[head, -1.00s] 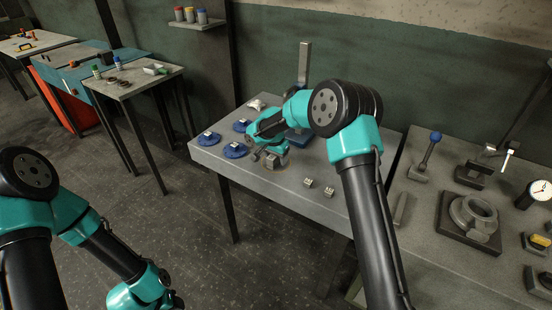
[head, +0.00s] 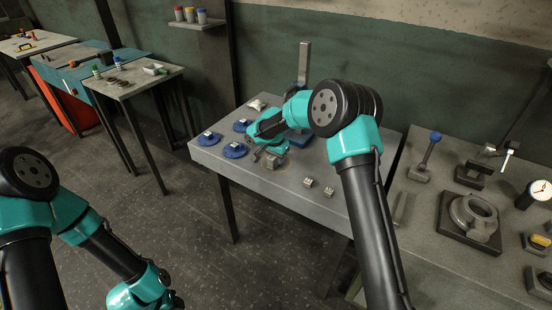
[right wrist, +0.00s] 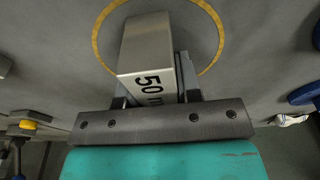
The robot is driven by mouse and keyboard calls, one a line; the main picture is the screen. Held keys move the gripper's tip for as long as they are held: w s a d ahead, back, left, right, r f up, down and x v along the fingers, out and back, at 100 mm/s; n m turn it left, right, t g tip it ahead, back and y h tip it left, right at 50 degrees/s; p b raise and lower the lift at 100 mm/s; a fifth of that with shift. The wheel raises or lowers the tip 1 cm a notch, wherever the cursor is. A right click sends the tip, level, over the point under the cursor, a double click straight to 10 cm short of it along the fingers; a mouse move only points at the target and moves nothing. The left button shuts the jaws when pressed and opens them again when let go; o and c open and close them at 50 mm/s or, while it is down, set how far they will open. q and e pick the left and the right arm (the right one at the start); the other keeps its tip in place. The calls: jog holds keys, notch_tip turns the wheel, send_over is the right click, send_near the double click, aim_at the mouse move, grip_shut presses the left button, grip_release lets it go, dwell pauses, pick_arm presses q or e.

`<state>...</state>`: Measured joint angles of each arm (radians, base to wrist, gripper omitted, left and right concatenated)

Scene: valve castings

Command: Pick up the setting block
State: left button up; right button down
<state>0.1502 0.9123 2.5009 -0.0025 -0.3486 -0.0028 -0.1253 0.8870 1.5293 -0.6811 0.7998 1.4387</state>
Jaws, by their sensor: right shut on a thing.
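The setting block (right wrist: 148,50) is a grey metal block marked "50" in black, and it fills the middle of the right wrist view. My right gripper (right wrist: 154,98) is shut on it, with a finger at either side. In the head view my right gripper (head: 264,154) is low over the front of the grey table, and the block (head: 270,161) shows partly between the fingers. A yellow ring (right wrist: 97,38) marked on the tabletop surrounds the block in the wrist view. I cannot tell whether the block touches the table. My left arm is at bottom left, its fingers out of frame.
Several blue round pieces (head: 234,151) lie left of my right gripper. Two small metal blocks (head: 308,182) (head: 329,191) lie to its right. A tall grey column (head: 304,62) stands behind. A right-hand bench holds a flanged casting (head: 474,215) and a dial gauge (head: 540,190).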

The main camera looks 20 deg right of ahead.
jog(key=shift+r, duration=0.15)
dwell(0.4)
jog(key=shift+w+r, duration=0.1)
jog(key=shift+r, duration=1.8)
jog(key=s+a, duration=0.2)
jog(key=s, duration=0.5)
jog(key=s+a+r, duration=0.1)
jog(key=s+a, duration=0.1)
jog(key=s, duration=0.6)
jog(key=shift+s+a+r, duration=0.2)
jog(key=shift+s+a, duration=0.05)
